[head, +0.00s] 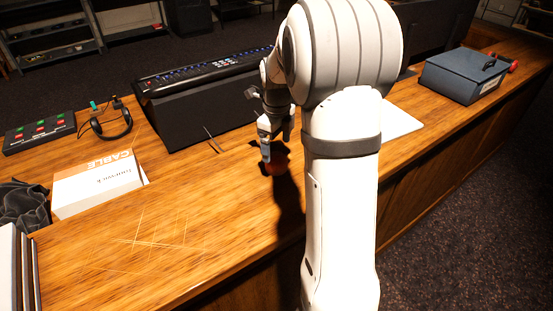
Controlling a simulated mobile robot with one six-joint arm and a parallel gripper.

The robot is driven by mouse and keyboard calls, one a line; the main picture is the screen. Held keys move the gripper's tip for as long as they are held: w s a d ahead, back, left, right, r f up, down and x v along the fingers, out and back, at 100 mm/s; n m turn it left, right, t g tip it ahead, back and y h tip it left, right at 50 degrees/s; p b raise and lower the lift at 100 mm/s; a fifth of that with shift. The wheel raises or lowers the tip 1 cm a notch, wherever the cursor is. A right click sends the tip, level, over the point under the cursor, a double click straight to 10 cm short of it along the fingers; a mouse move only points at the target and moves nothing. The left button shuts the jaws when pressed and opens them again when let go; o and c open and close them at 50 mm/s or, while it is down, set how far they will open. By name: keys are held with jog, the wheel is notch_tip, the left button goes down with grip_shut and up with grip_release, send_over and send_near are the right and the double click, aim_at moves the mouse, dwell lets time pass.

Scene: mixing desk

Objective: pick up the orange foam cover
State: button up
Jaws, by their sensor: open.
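An orange rounded thing, likely the foam cover (278,164), lies on the wooden desk (190,215), partly hidden behind my gripper and in the shadow of my arm. My gripper (267,157) points down right at it, with its fingertips beside or over its left side. The jaws are open. I cannot tell whether a finger touches the cover or whether the cover is between the fingers.
A black mixing console (205,105) stands just behind my gripper. A white cable box (98,184), headphones (112,124) and a button panel (40,132) are at the left. A blue-grey case (462,77) is at the right. The front middle desk is clear.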

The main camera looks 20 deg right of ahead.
aim_at(276, 154)
jog(key=f, duration=0.2)
jog(key=f+p, duration=0.1)
jog(key=f, duration=0.3)
jog(key=shift+w+p, duration=0.25)
jog(key=shift+p, duration=0.05)
jog(key=shift+c, duration=0.2)
jog(key=c, duration=1)
